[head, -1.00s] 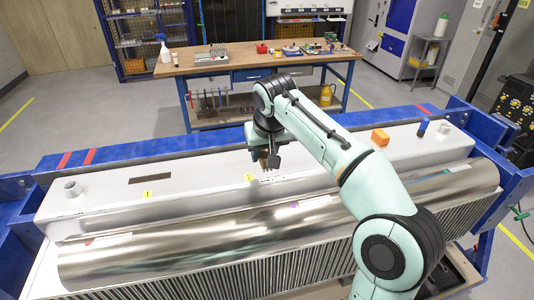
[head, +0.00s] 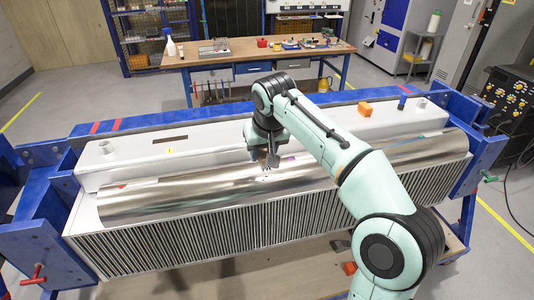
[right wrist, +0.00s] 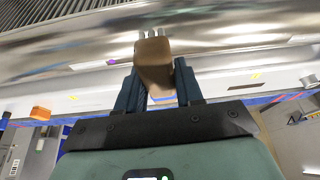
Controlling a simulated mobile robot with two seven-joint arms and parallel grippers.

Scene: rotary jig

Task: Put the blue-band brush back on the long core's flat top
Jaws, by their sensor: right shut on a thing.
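The long core (head: 270,230) lies across the blue jig with its finned side facing me. Its flat top (head: 215,143) is a pale strip behind a shiny curved metal surface (head: 190,193). My right gripper (head: 268,160) is over the shiny surface, pointing down. In the right wrist view my right gripper (right wrist: 158,78) is shut on a brush with a brown body (right wrist: 154,65) and several pale tufts at its far end. The gap between the brush and the core is hard to judge. My left gripper is not in view.
An orange block (head: 365,108) and a small dark-blue item (head: 402,103) sit toward the right of the top, near a pipe stub (head: 421,103). Another stub (head: 107,146) stands at the left. Blue jig ends (head: 40,240) flank the core.

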